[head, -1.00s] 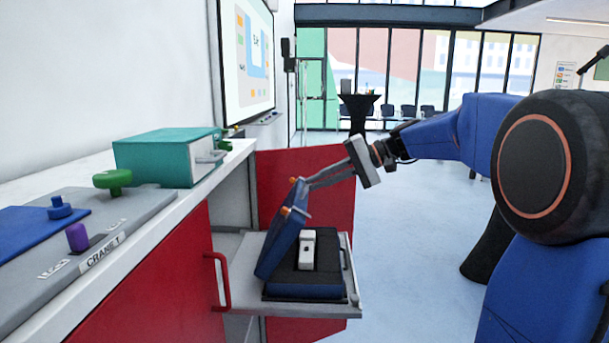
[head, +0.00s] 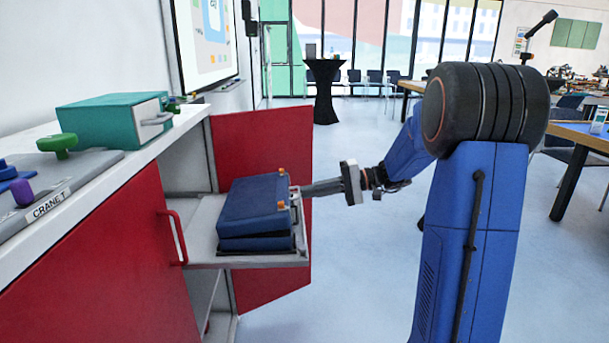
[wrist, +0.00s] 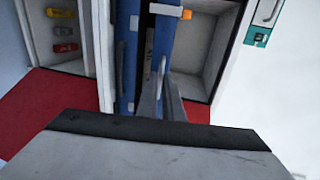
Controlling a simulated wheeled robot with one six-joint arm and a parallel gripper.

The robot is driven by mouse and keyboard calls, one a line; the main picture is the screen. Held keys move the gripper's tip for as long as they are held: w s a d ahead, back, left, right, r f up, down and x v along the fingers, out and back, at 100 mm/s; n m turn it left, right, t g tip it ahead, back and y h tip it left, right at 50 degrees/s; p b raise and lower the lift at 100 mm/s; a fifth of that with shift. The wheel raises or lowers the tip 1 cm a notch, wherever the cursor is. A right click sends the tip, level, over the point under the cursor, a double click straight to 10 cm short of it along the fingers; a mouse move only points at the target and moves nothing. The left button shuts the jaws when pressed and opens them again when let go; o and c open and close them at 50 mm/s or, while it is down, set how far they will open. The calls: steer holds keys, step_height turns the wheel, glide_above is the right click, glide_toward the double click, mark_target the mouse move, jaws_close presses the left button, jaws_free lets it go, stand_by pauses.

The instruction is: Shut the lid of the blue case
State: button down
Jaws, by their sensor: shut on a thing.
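The blue case (head: 258,243) lies on a pulled-out grey tray (head: 205,246) of the red cabinet. Its lid (head: 253,200) is down over the base, almost flat, with a narrow dark gap along the front in the wrist view. Orange latches (head: 281,205) show on the lid's right edge. My gripper (head: 298,191) reaches in from the right and is shut on the lid at that edge. In the wrist view the fingers (wrist: 164,88) meet the blue case (wrist: 128,45) near the gap. The fingertips are partly hidden, and the case's inside is covered.
A red cabinet door (head: 262,140) stands open behind the tray. The white counter (head: 150,150) above holds a teal box (head: 105,120) and a grey control panel (head: 85,170). Open floor (head: 350,270) lies to the right. A black-draped table (head: 325,90) stands farther back.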

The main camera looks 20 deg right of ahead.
steer(key=c, duration=2.4)
jaws_free()
steer(key=shift+d+f, duration=0.1)
steer(key=shift+f, duration=0.35)
steer(key=shift+o, duration=1.1)
steer(key=shift+r, duration=0.1)
steer(key=v, duration=1.7)
steer(key=shift+d, duration=0.2)
steer(key=shift+s, duration=0.15)
